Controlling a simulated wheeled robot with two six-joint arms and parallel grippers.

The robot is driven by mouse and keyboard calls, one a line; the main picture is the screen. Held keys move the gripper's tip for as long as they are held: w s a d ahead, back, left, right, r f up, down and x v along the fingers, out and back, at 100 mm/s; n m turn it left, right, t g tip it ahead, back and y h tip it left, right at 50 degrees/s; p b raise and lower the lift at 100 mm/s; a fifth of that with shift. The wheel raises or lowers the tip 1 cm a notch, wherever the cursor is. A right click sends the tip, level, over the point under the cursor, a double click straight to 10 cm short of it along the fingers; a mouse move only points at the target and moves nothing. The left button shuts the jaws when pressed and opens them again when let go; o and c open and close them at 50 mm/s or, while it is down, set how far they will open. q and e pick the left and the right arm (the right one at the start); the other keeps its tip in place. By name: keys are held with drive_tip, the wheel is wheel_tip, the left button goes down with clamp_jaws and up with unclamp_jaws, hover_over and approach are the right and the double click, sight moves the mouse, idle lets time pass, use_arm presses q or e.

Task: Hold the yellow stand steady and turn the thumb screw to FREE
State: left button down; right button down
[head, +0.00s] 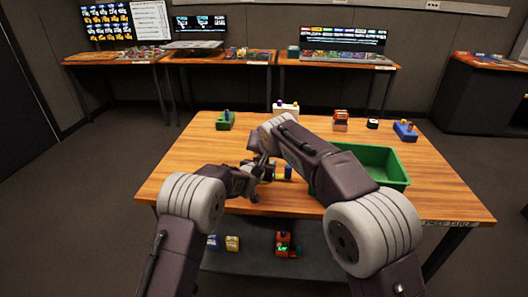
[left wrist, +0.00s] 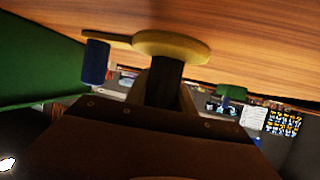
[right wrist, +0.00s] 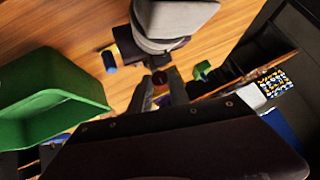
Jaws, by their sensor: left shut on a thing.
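The yellow stand (left wrist: 185,46) shows in the left wrist view as a round yellow disc with a flat yellow arm beside a blue cylinder (left wrist: 95,62). My left gripper (left wrist: 167,82) is shut on the stand's dark upright part. In the head view my left gripper (head: 254,178) is low over the table's middle, and my right arm hides most of the stand. In the right wrist view my right gripper (right wrist: 162,88) has its fingers apart, close to a small dark reddish knob (right wrist: 160,76), perhaps the thumb screw. Its marks, including FREE, are not readable.
A green bin (head: 388,162) stands right of the grippers, close to my right arm. The table's left side (head: 180,165) is clear.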

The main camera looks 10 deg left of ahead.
drive_tip(key=shift+a+n+h, duration=0.15)
drive_tip(key=shift+n+h, duration=0.25)
drive_tip(key=shift+h, duration=0.3)
drive_tip(key=c, duration=1.2)
unclamp_jaws()
drive_tip(key=v, duration=1.2)
